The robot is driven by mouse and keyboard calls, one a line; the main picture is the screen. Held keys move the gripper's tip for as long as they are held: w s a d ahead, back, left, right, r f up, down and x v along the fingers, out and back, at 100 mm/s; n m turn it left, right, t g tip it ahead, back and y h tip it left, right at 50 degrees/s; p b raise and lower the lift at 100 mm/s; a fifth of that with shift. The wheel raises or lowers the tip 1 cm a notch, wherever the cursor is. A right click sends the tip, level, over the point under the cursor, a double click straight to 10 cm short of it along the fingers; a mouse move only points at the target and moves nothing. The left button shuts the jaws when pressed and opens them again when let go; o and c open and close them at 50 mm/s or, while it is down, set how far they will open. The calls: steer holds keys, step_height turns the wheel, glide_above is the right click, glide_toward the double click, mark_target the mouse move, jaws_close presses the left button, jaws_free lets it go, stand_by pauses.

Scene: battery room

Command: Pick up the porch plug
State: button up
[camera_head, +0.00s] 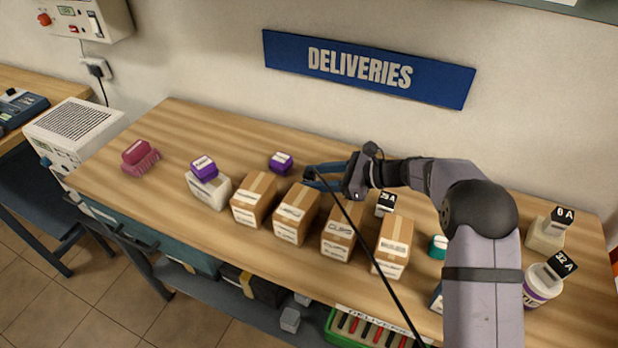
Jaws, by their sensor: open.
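Two small purple plugs with white labels show. One purple plug (281,163) sits on the bench behind the row of cartons. The other purple plug (203,167) rests on a white block (209,190) at the row's left end. Their labels are too small to read, so I cannot tell which is the porch plug. My gripper (311,178) is open, pointing left, just right of the nearer plug and apart from it. A carton and the dark cable partly cover the fingertips, and nothing shows between them.
Several cardboard cartons (297,214) stand in a row in front of my gripper. A pink brush (139,157) lies at the left. Black labelled blocks, including 29 A (386,203) and 6 A (563,217), stand at the right. The bench's back left is clear.

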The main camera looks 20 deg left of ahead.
mark_target(308, 173)
steer(key=shift+a+f, duration=0.3)
steer(key=shift+a, duration=0.35)
jaws_close()
steer(key=shift+r, duration=0.1)
step_height(308, 173, up, 10)
steer(key=shift+f+b, duration=0.1)
steer(key=shift+b, duration=0.45)
